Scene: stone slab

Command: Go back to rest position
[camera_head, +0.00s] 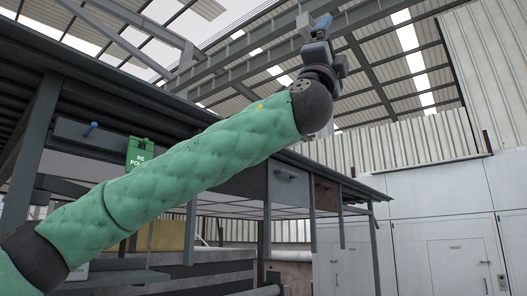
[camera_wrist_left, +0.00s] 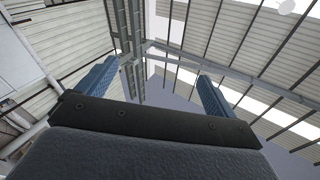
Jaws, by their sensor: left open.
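My left arm, in a green padded sleeve, crosses the head view from the lower left to the upper right. My left gripper (camera_head: 318,24) is at its end, high up near the top of the head view, pointing upward. In the left wrist view its two blue fingers (camera_wrist_left: 158,92) stand wide apart with nothing between them, and the roof and wall show beyond them. My right gripper is not in either view.
A dark-roofed metal structure (camera_head: 290,185) with posts and shelves stands behind my left arm. A green box (camera_head: 139,152) hangs on it at the left. A white wall with doors (camera_head: 455,245) is at the right. Roof beams (camera_head: 370,70) span overhead. Open air surrounds the gripper.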

